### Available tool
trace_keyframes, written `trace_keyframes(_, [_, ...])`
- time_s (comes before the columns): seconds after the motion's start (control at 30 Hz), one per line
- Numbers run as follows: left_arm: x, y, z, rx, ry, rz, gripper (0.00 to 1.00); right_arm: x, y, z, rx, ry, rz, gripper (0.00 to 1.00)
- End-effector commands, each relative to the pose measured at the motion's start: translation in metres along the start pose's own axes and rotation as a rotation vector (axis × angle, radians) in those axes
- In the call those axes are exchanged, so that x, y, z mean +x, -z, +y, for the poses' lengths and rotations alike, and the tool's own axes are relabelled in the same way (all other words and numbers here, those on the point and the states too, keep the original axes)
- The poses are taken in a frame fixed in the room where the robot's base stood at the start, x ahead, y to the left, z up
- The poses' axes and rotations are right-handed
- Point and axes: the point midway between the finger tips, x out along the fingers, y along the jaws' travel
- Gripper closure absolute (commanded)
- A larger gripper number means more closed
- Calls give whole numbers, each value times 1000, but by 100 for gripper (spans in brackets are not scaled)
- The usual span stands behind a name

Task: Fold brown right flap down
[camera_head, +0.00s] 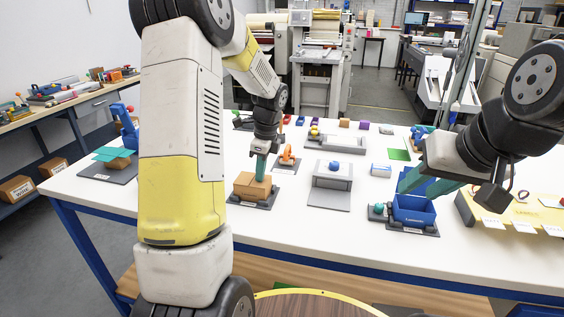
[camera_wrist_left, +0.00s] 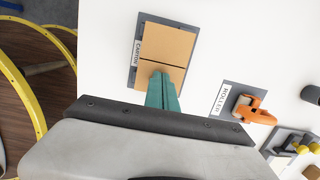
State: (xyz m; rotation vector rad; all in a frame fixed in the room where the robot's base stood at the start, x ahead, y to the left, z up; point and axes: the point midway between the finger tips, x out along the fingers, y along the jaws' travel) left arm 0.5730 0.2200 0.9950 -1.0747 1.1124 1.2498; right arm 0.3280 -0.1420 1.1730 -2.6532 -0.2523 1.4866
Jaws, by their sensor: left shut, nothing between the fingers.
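The brown carton (camera_head: 247,188) sits on a dark mat at the left front of the white table. In the left wrist view the carton (camera_wrist_left: 168,42) shows two flat brown panels with a dark seam between them. My left gripper (camera_head: 261,172) is shut and empty, pointing down at the carton's top. In the left wrist view its teal fingertips (camera_wrist_left: 162,78) overlap the panel nearer to me; I cannot tell whether they touch it. The fingers hide part of that panel. My right gripper (camera_head: 424,183) is open, its teal fingers apart over the blue box (camera_head: 413,210).
An orange roller (camera_head: 288,155) on a mat stands right of the carton, also in the wrist view (camera_wrist_left: 254,110). A grey stand (camera_head: 332,180) is further right. A yellow holder (camera_head: 510,212) with white tags lies at far right. Bare table surrounds the carton mat.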

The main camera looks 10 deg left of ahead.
Motion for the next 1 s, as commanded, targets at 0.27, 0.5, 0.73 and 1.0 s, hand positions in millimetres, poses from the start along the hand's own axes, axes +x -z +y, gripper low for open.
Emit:
trace_keyframes(0.27, [-2,0,0,-1,1,0,100,0,0,0,0,0,0,64])
trace_keyframes(0.5, [-12,-2,0,0,1,0,100,0,0,0,0,0,0,64])
trace_keyframes(0.73, [-20,-3,0,0,0,0,100,0,0,0,0,0,0,64])
trace_keyframes(1.0, [-42,-7,-1,-2,3,0,100,0,0,0,0,0,0,64])
